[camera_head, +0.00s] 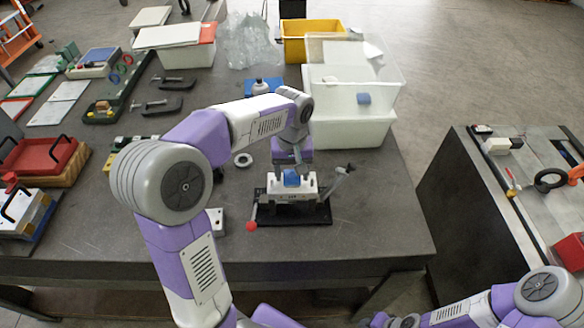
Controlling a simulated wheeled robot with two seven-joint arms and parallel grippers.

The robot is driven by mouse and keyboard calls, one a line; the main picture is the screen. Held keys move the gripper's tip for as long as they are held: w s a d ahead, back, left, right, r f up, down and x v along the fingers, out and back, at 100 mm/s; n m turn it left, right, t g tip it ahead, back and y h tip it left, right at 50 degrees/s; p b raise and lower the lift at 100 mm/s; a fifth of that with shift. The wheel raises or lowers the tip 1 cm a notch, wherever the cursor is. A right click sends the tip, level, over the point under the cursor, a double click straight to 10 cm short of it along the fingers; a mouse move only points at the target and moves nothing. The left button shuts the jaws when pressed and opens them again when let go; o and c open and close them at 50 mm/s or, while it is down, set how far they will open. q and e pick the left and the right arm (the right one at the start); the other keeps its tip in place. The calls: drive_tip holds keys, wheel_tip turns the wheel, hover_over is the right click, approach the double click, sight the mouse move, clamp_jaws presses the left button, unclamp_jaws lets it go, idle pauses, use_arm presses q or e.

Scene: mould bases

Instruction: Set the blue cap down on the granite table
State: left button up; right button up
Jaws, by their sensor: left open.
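A small blue cap (291,178) shows on top of a white and black clamp fixture (302,192) on the dark granite table (370,235). My left gripper (291,167) reaches down from above to the blue cap, with its jaws open. The arm and gripper body hide part of the jaws, so I cannot tell whether the fingers touch the cap.
The fixture has a red-knobbed lever (252,226) and a dark handle at its right. A metal ring (243,160) lies behind it. Translucent bins (345,130) stand behind right. Trays and tools crowd the left side. The table's front right is clear.

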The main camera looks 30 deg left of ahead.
use_arm(q)
drive_tip(key=c, duration=0.8)
drive_tip(key=shift+r+p, duration=1)
drive_tip(key=shift+r, duration=0.05)
